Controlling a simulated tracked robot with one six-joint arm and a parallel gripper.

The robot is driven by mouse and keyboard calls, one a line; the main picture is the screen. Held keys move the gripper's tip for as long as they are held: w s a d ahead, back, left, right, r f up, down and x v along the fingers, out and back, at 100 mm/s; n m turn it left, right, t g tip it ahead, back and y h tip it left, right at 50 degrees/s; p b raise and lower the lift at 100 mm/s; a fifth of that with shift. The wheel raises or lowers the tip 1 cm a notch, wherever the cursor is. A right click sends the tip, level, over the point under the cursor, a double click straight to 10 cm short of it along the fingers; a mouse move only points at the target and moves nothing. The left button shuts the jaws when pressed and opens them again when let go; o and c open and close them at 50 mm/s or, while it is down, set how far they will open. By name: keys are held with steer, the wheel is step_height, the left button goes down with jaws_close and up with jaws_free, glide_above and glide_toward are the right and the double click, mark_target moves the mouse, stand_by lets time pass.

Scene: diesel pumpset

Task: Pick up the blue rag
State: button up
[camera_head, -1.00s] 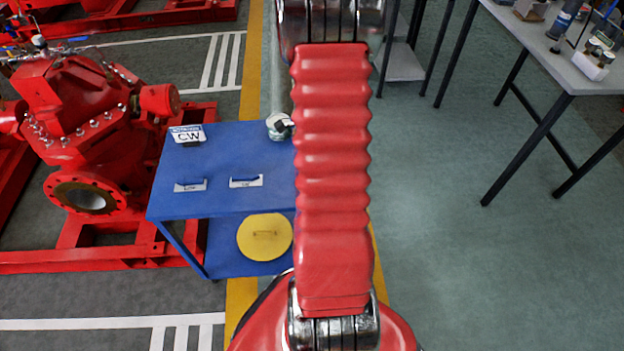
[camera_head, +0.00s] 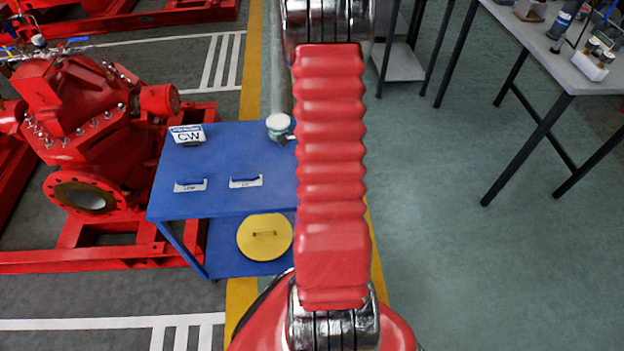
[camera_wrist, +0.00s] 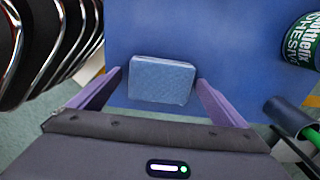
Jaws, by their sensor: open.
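The blue rag (camera_wrist: 162,80) is a light blue, folded, roughly rectangular pad lying on the blue cart top in the wrist view. My gripper (camera_wrist: 160,86) is open, with its two purple fingers on either side of the rag, the left finger near its left edge and the right one near its right edge. I cannot tell how high the fingers are above the cart top. In the head view the rag is hidden behind my red arm.
The blue cart (camera_head: 215,200) carries a CW sign (camera_head: 188,134), two small blue-handled labelled pieces and a can (camera_head: 279,125), whose label shows in the wrist view (camera_wrist: 303,42). A yellow disc (camera_head: 265,237) lies on its lower shelf. A red pump stands left, a grey table (camera_head: 560,60) right.

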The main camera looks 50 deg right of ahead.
steer(key=shift+c, duration=0.5)
steer(key=c, duration=1.1)
steer(key=shift+c, duration=0.2)
step_height(320, 180, up, 10)
stand_by(0.8)
steer(key=shift+n, duration=0.3)
